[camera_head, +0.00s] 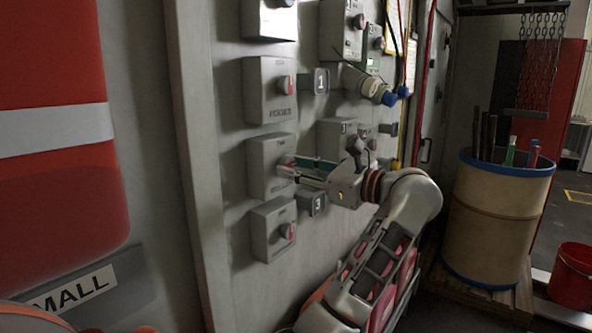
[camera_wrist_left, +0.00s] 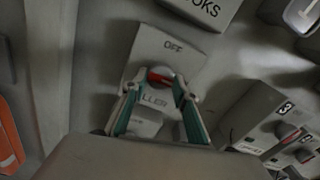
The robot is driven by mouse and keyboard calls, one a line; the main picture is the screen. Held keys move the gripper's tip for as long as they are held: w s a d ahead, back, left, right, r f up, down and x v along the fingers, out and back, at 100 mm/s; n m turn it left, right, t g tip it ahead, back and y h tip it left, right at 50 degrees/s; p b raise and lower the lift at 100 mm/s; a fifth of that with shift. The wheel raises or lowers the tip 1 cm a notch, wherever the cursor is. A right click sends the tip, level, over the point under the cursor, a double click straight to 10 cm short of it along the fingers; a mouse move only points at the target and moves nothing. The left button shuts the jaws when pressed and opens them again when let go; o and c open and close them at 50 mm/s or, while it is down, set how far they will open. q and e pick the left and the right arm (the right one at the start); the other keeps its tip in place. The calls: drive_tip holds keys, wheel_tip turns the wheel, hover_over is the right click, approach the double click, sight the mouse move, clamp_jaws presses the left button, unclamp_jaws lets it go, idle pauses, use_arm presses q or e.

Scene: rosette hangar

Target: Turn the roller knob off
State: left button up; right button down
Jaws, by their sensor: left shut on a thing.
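The roller box (camera_head: 262,158) is a grey wall box in the middle of the left column of boxes in the head view. Its partly covered label reads as ROLLER. In the left wrist view the box (camera_wrist_left: 148,45) shows OFF above its knob. The roller knob (camera_wrist_left: 161,76) has a red stripe, lying nearly crosswise to the OFF mark. My left gripper (camera_head: 288,167) reaches in from the right and is shut on the knob. In the left wrist view its fingertips (camera_wrist_left: 158,86) are on either side of the knob. The lower label is unclear. My right gripper is not in view.
Similar knob boxes sit above (camera_head: 268,85) and below (camera_head: 270,228) the roller box. A barrel (camera_head: 497,215) and a red bucket (camera_head: 573,275) stand at right.

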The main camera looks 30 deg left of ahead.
use_arm(q)
drive_tip(key=n+b, duration=1.5)
drive_tip(key=shift+w+n, duration=0.25)
drive_tip(key=shift+n, duration=0.05)
drive_tip(key=shift+r+n+b, duration=0.1)
drive_tip(key=shift+n+b, duration=0.3)
drive_tip(key=shift+n, duration=0.4)
drive_tip(key=shift+s+r, duration=0.1)
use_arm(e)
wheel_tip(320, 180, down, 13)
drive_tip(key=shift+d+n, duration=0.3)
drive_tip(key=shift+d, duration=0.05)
use_arm(q)
drive_tip(key=shift+n, duration=0.3)
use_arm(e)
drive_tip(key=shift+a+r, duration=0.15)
